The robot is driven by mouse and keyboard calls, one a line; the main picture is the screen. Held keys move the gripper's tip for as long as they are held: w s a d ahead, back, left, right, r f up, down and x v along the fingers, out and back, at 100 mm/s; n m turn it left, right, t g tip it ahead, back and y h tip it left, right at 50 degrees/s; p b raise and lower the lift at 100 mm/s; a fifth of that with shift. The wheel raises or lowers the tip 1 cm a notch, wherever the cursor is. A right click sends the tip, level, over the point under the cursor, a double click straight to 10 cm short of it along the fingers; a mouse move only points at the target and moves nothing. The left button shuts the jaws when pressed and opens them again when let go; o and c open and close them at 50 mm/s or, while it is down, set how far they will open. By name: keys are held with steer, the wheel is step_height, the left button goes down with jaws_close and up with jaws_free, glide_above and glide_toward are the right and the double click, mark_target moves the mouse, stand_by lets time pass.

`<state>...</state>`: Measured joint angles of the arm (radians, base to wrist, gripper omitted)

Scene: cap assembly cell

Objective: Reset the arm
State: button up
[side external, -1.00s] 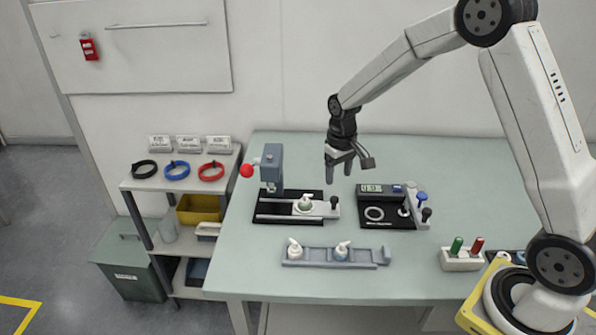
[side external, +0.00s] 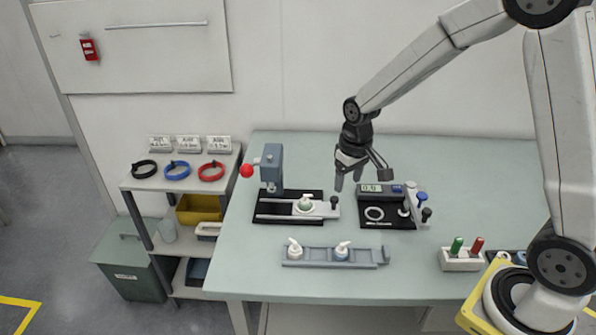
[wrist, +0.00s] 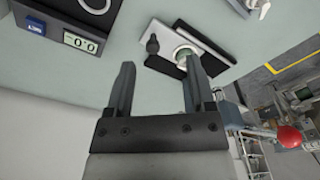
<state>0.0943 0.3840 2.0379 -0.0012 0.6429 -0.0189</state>
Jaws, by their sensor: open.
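My gripper (side external: 348,181) hangs over the back middle of the table, open and empty, between the press and the gauge. In the wrist view its two fingers (wrist: 155,90) are apart with nothing between them. The grey press (side external: 271,168) with a red ball handle (side external: 247,171) stands to the left of my gripper. A white-topped part (side external: 305,203) sits on the press's slide. The gauge (side external: 375,190) with a digital display and a black plate is just right of and below my gripper in the picture.
A grey rail tray (side external: 318,257) holds two white-topped parts at the front. A white block (side external: 461,262) with green and red pegs stands at the right. A shelf (side external: 150,187) with black, blue and red rings is left of the table. The back right of the table is clear.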

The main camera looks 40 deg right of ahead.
steer(key=s+a+t, duration=0.1)
steer(key=s+a, duration=0.2)
steer(key=s, duration=0.9)
steer(key=shift+s+a+r+n+t, duration=0.2)
steer(key=shift+a+r+n+t, duration=0.1)
steer(key=shift+a+n+t, duration=0.1)
